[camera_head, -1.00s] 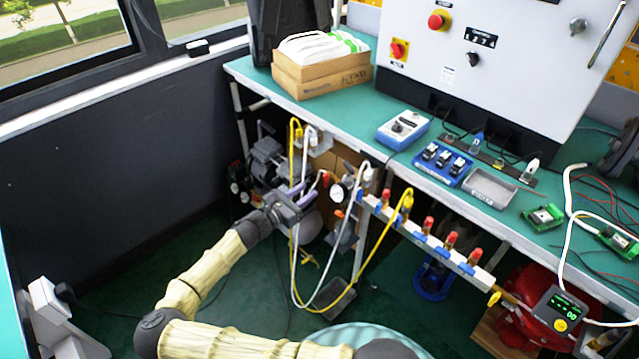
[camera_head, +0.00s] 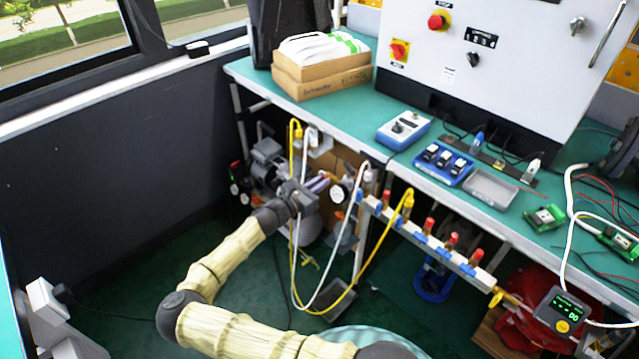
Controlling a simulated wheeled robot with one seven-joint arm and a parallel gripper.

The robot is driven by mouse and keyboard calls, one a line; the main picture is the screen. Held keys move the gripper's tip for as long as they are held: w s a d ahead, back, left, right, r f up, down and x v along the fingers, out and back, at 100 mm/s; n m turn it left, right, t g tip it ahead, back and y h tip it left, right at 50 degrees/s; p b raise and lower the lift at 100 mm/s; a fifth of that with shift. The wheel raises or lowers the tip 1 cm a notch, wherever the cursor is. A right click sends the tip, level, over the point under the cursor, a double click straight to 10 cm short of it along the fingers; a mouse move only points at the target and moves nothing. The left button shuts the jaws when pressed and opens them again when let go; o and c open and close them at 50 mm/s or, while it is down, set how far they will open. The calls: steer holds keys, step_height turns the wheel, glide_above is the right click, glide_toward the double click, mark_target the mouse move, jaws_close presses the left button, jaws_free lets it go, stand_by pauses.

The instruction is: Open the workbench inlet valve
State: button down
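My gripper (camera_head: 321,183) is under the bench's front edge, with its purple-grey fingers pointing right toward a round pressure gauge (camera_head: 340,192). The fingers look close together. I cannot tell whether they are open, shut or touching anything. The small red fitting that showed beside this gauge is now hidden behind the fingers, and I cannot tell for sure if it is the inlet valve. A small orange part (camera_head: 338,213) shows just below the gauge. A white hose (camera_head: 356,215) and a yellow hose (camera_head: 380,245) hang in loops near the gripper.
A manifold (camera_head: 437,246) with red-capped fittings runs along the bench front, right of the gripper. The green workbench (camera_head: 395,150) overhangs this area and carries boxes (camera_head: 320,75), a blue device (camera_head: 403,130) and a control panel (camera_head: 470,60).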

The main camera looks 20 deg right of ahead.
steer(key=shift+m, duration=0.3)
steer(key=m, duration=0.5)
steer(key=shift+s+d+f, duration=0.1)
steer(key=shift+s, duration=0.15)
steer(key=m, duration=0.2)
steer(key=m+b, duration=0.2)
steer(key=m, duration=0.1)
steer(key=shift+s+f+m, duration=0.2)
steer(key=shift+f+m, duration=0.05)
steer(key=shift+m, duration=0.05)
steer(key=m, duration=0.1)
steer(key=m+b, duration=0.1)
steer(key=m, duration=0.1)
steer(key=m+b, duration=0.1)
steer(key=shift+s+f, duration=0.1)
steer(key=shift+f, duration=0.15)
steer(key=shift+m+b, duration=0.9)
steer(key=shift+m, duration=0.5)
steer(key=c, duration=1.5)
jaws_free()
steer(key=shift+d, duration=0.1)
